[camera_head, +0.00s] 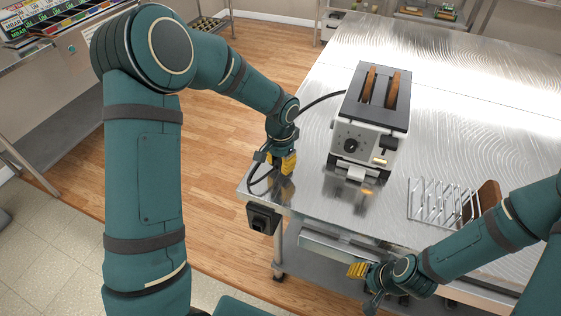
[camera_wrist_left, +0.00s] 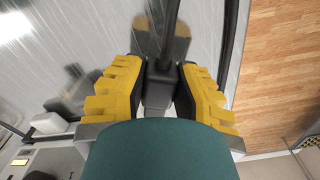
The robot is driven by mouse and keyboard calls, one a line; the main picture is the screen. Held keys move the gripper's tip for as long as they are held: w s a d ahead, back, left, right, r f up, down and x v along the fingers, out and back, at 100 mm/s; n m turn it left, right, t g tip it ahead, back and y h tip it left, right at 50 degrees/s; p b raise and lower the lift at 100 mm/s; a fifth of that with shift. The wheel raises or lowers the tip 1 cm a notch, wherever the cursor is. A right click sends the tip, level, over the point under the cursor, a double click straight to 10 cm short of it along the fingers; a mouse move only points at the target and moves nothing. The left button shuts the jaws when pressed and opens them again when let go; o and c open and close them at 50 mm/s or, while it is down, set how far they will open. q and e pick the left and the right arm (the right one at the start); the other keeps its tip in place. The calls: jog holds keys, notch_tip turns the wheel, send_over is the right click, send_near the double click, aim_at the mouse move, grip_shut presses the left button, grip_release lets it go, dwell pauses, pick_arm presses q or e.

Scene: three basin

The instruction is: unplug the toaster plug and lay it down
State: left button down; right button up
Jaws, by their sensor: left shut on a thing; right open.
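The toaster (camera_head: 369,119) is white and dark with two brown slices in its slots. It stands on the metal table, and its black cord (camera_head: 318,100) runs left to my left gripper. My left gripper (camera_head: 284,170) is over the table's near left corner, shut on the dark plug. In the left wrist view the plug (camera_wrist_left: 158,92) sits between the yellow fingers. The black socket box (camera_head: 263,219) hangs at the table corner, below and apart from the gripper. My right gripper (camera_head: 358,270) is open and empty near the table's front edge.
A wire rack (camera_head: 437,203) with a brown slice (camera_head: 489,195) stands to the right on the table (camera_head: 450,115). The tabletop between the toaster and the left corner is mostly clear. A cord loop hangs beside my left gripper.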

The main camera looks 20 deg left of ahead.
pick_arm(q)
jog(key=shift+f+b, duration=0.65)
jog(key=shift+f, duration=0.4)
jog(key=c, duration=0.8)
grip_release()
jog(key=shift+o, duration=0.2)
jog(key=shift+r, duration=0.15)
jog(key=shift+r+p, duration=1.05)
jog(key=shift+r, duration=0.4)
jog(key=shift+f, duration=0.1)
notch_tip(320, 180, up, 12)
